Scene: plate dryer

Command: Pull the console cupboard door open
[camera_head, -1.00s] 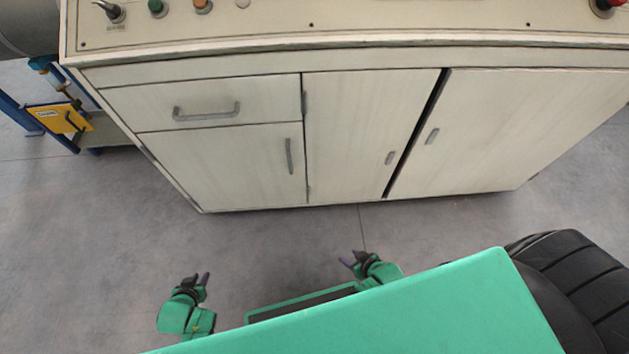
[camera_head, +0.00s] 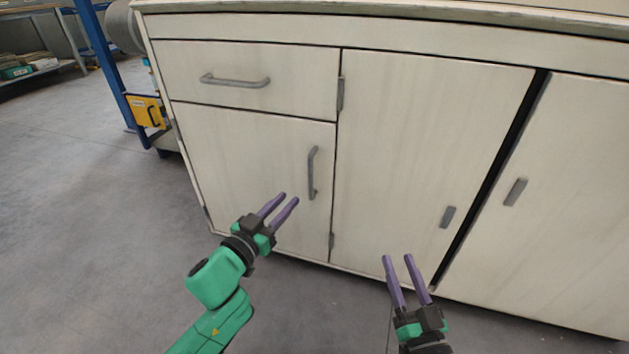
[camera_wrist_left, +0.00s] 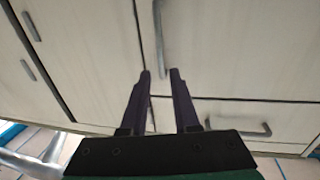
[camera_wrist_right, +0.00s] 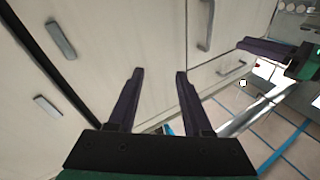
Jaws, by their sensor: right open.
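The cream console (camera_head: 400,28) has a left cupboard door (camera_head: 240,155) below a drawer. The door looks shut, and its grey upright bar handle (camera_head: 313,172) is near its right edge. My left gripper (camera_head: 289,198) is open and empty, just left of and below that handle in the head view. In the left wrist view the handle (camera_wrist_left: 160,40) appears beyond the fingertips, apart from them. My right gripper (camera_head: 397,256) is open and empty in front of the lower middle door (camera_head: 420,140). In the right wrist view the same bar handle (camera_wrist_right: 206,25) is at top.
The drawer's horizontal handle (camera_head: 235,80) is above the left door. Small grey pulls sit on the middle door (camera_head: 447,217) and the right door (camera_head: 515,192), with a dark gap between them. A blue post (camera_head: 103,65) and yellow box (camera_head: 147,111) stand left. Floor at left is clear.

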